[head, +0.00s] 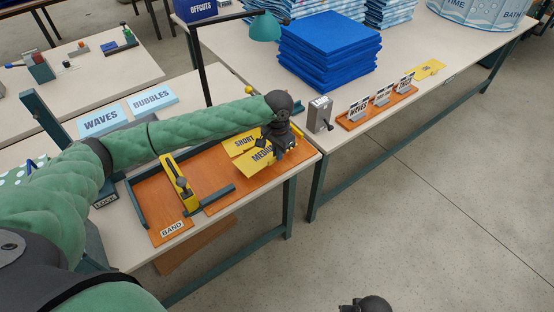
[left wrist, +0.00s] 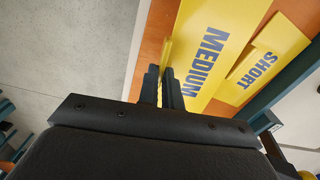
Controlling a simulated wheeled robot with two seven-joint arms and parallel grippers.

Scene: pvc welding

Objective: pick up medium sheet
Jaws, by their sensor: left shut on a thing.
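The medium sheet (head: 258,172) is a yellow plate marked MEDIUM, at the right end of the orange board on the near table. It also shows in the left wrist view (left wrist: 205,62), with its lettering in full. My left gripper (head: 277,152) is over the sheet and hides part of it in the head view. In the left wrist view its two dark fingers (left wrist: 166,88) are closed on the sheet's edge. I cannot tell whether the sheet is clear of the board. A dark part of my right arm shows at the bottom edge of the head view; its jaws are out of frame.
A yellow SHORT sheet (head: 243,143) lies beside the medium one. A yellow clamp-like piece (head: 178,183) and dark rails stand on the orange board (head: 153,198). A blue stack (head: 328,55) and a sign rack (head: 377,108) stand on the far table.

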